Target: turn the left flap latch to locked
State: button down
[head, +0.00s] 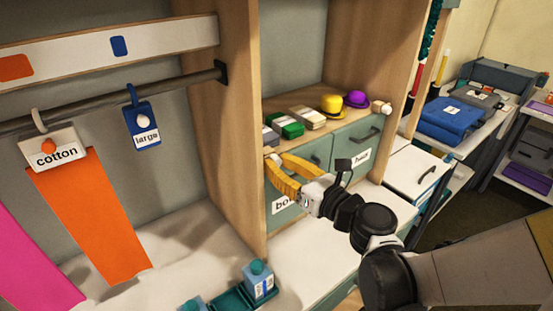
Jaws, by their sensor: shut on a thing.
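Two grey-green flaps are in the cabinet in the head view. The left flap (318,147) has a label partly covered by my gripper, and the right flap (345,140) carries a label and a dark handle. My gripper (270,165) has yellow fingers that reach to the upper left part of the left flap. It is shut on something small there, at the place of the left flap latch. The latch is mostly hidden by the fingers, so I cannot tell how it is turned.
Yellow and purple hats (333,104) and several folded stacks (288,126) sit on the shelf above the flaps. A wooden upright (232,120) stands close left of my gripper. A bottle (260,279) stands in a green tray (232,300) below.

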jog(key=n, duration=0.8)
jog(key=shift+n+h, duration=0.3)
jog(key=shift+n, duration=0.1)
jog(key=n, duration=0.4)
jog(key=shift+r+n, duration=0.1)
jog(key=shift+n, duration=1.7)
jog(key=shift+w, duration=0.1)
jog(key=c, duration=1.5)
grip_release()
